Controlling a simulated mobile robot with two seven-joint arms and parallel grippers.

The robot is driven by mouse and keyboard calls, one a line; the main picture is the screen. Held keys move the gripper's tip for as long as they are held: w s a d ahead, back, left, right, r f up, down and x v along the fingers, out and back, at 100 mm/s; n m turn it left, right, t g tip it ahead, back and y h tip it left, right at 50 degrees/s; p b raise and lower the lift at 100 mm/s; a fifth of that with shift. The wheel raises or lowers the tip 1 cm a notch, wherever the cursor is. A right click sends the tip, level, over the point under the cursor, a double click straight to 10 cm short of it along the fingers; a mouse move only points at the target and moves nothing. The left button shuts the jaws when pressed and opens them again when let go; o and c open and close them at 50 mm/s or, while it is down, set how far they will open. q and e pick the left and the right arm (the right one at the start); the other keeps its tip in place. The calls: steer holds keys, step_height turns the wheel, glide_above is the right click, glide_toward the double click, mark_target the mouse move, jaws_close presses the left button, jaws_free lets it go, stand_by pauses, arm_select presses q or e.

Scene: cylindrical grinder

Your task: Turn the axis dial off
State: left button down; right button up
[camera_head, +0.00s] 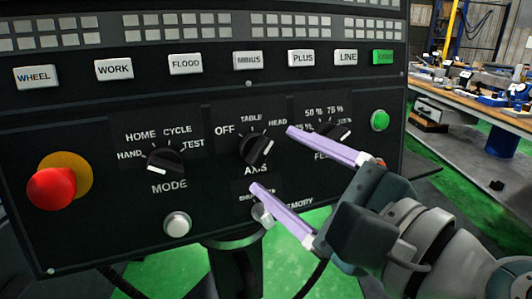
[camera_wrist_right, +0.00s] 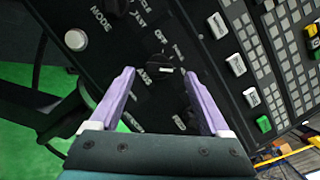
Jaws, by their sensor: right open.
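The axis dial (camera_head: 255,149) is a black knob with a white pointer mark on the dark control panel, below the labels OFF, TABLE and HEAD. Its mark appears to lie on the right side, toward HEAD rather than OFF. My right gripper (camera_head: 271,159) is open, with its two pale purple fingers reaching in from the right, one above and one below the dial's level. In the right wrist view the dial (camera_wrist_right: 160,66) shows between the fingertips (camera_wrist_right: 160,71). I cannot tell whether they touch the panel. My left gripper is not in view.
The mode dial (camera_head: 165,160) and a red emergency button (camera_head: 52,188) are to the left. The feed dial (camera_head: 334,134) is close to the upper finger and partly hidden. A silver knob (camera_head: 263,214) is by the lower finger. Labelled buttons line the panel above.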

mark_target(263, 153)
steer(key=shift+x, duration=1.9)
jaws_close()
